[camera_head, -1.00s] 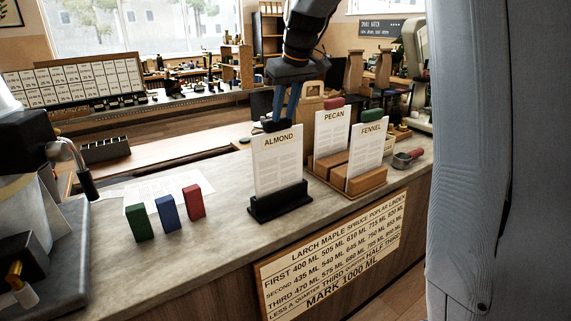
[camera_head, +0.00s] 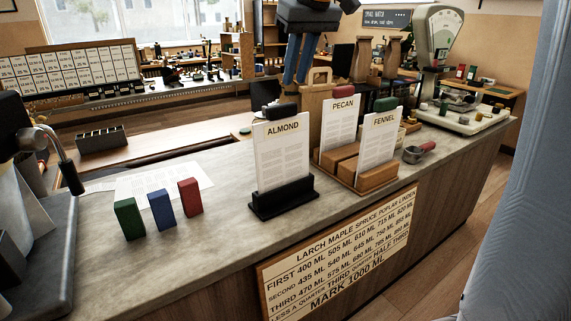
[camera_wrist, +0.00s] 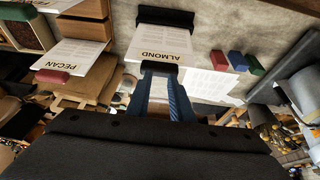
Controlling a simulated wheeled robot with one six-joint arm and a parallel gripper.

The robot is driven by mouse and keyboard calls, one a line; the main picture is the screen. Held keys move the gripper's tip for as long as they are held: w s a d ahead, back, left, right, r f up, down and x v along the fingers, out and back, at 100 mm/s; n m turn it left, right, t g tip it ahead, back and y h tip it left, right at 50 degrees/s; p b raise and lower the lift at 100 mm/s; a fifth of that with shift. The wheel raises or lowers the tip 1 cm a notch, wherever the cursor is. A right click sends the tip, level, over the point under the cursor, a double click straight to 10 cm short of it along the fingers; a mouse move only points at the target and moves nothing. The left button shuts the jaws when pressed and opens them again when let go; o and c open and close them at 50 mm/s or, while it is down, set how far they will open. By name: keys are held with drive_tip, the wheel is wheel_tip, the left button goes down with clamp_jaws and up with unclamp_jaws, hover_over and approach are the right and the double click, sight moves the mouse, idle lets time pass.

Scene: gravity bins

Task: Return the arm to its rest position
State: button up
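My gripper (camera_head: 296,80) hangs at the top of the head view, its two blue fingers pointing down with a gap between them. It is empty and stands apart from the ALMOND card (camera_head: 283,160), above it in the picture. The card stands upright in a black base (camera_head: 283,198) on the counter, with a black piece (camera_head: 281,111) at its top edge. In the wrist view the fingers (camera_wrist: 160,74) are spread, with the ALMOND card (camera_wrist: 158,43) beyond their tips. The upper arm is mostly out of the head view.
PECAN (camera_head: 338,122) and FENNEL (camera_head: 377,140) cards stand in a wooden holder (camera_head: 378,178) to the right. Green (camera_head: 130,219), blue (camera_head: 162,210) and red (camera_head: 190,197) blocks stand at left. A scale (camera_head: 436,50) stands at the far right.

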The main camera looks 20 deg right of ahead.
drive_tip(key=s+f+m+g, duration=0.1)
drive_tip(key=s+f, duration=0.6)
drive_tip(key=f, duration=0.4)
drive_tip(key=s+a+f+m+g, duration=0.1)
drive_tip(key=s+f, duration=0.6)
drive_tip(key=f, duration=0.4)
drive_tip(key=s+f+m+g+h, duration=0.1)
drive_tip(key=s+f, duration=0.7)
drive_tip(key=f, duration=0.3)
drive_tip(key=shift+a+m, duration=0.3)
